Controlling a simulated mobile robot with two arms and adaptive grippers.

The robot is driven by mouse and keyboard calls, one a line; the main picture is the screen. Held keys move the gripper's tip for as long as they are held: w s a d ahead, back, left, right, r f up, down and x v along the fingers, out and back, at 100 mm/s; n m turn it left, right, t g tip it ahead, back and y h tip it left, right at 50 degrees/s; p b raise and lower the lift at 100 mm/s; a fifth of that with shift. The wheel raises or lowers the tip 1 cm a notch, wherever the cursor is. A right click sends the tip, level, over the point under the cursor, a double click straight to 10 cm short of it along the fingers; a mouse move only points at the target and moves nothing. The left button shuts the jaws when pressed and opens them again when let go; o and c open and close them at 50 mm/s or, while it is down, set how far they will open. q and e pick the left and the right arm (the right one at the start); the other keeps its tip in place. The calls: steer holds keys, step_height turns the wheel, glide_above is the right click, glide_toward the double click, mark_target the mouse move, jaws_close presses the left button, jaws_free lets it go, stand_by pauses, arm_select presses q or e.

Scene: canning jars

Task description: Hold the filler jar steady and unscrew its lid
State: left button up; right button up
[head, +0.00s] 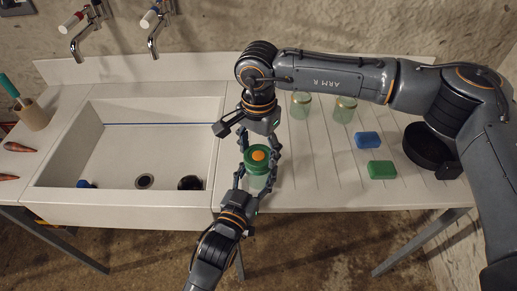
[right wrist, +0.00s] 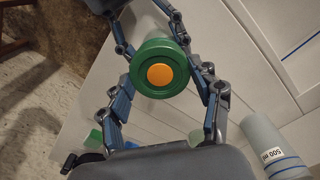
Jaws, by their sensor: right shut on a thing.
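The filler jar (head: 259,182) is clear glass with a green lid (head: 247,156) that has an orange disc on top. It is upright near the front edge of the drainboard. The lid (right wrist: 143,83) also shows from above in the right wrist view, lying between fingers of both grippers. My right gripper (head: 260,152) comes from behind and has its fingers shut on the lid's sides. My left gripper (head: 255,177) comes from the front, its fingers closed around the jar body below the lid. The exact finger contacts are partly hidden.
A white sink (head: 110,150) lies to the left. A blue sponge (head: 367,140), a green sponge (head: 382,169) and a black round pan (head: 428,148) are right. A grey cylinder marked 500 ml (right wrist: 267,142) stands near my right gripper.

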arm_select(q)
steer(key=shift+r, duration=0.1)
arm_select(e)
steer(key=shift+d+f+n, duration=0.1)
steer(key=shift+f+n, duration=0.15)
steer(key=shift+n, duration=0.15)
steer(key=n, duration=0.4)
steer(key=shift+n, duration=0.3)
steer(key=n, duration=0.4)
arm_select(q)
steer(key=shift+w, duration=0.1)
arm_select(e)
steer(key=shift+r, duration=0.55)
steer(key=shift+c, duration=0.2)
steer(key=shift+r, duration=0.9)
